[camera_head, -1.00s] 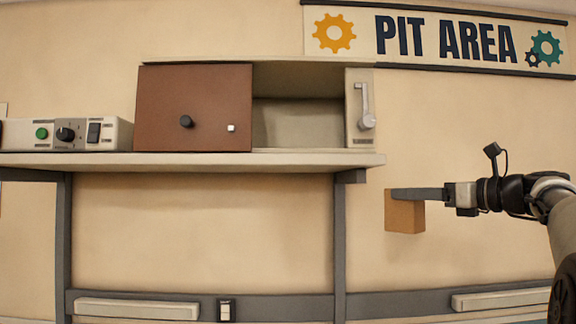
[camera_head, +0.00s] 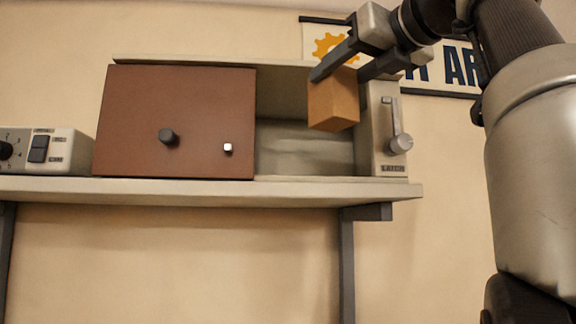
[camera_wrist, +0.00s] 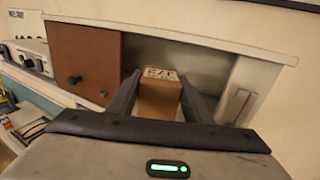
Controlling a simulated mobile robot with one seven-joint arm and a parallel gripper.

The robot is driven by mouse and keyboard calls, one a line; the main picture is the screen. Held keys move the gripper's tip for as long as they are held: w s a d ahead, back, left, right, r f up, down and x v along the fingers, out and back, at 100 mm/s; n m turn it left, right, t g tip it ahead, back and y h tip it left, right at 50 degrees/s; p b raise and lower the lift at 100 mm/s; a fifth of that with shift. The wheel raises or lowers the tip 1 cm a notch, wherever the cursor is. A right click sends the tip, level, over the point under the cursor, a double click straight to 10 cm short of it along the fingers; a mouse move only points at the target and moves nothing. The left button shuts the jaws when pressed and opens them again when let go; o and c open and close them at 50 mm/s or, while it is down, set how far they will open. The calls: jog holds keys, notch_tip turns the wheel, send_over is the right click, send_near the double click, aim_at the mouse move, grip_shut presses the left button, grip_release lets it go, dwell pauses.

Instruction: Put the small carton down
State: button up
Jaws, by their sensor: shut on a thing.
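The small carton (camera_head: 333,102) is a brown cardboard box, held slightly tilted in front of the upper part of the cabinet opening. My gripper (camera_head: 343,75) is shut on it, with one finger on each side. In the wrist view the carton (camera_wrist: 160,97) sits between the two dark fingers, and some printing shows on its top edge. The cabinet's open compartment (camera_head: 300,150) lies behind and below the carton; the part I can see looks empty. Whether the carton is inside the opening or just in front of it I cannot tell for certain.
A brown sliding door (camera_head: 200,110) with a dark knob covers the cabinet's left part. A panel with a lever (camera_head: 397,140) bounds the opening on the right. The cabinet stands on a shelf (camera_head: 250,192). A control box (camera_head: 60,150) stands at the left.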

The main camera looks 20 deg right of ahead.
jog(key=w+d+p, duration=0.2)
jog(key=w+p, duration=0.1)
jog(key=w, duration=0.6)
jog(key=w+d+p, duration=0.2)
jog(key=w+p, duration=0.2)
jog(key=w, duration=0.5)
jog(key=shift+s+a+f+b, duration=0.1)
jog(key=shift+s+f+b, duration=0.1)
jog(key=shift+f, duration=0.9)
jog(key=shift+s+a+f+b, duration=0.1)
jog(key=shift+f+b, duration=0.05)
jog(key=shift+f, duration=0.9)
jog(key=shift+s+a+f+b, duration=0.1)
jog(key=shift+f+b, duration=0.1)
jog(key=shift+f, duration=0.9)
jog(key=shift+w+d+f, duration=0.15)
jog(key=shift+w+f, duration=0.1)
jog(key=shift+f, duration=0.15)
jog(key=o, duration=1.3)
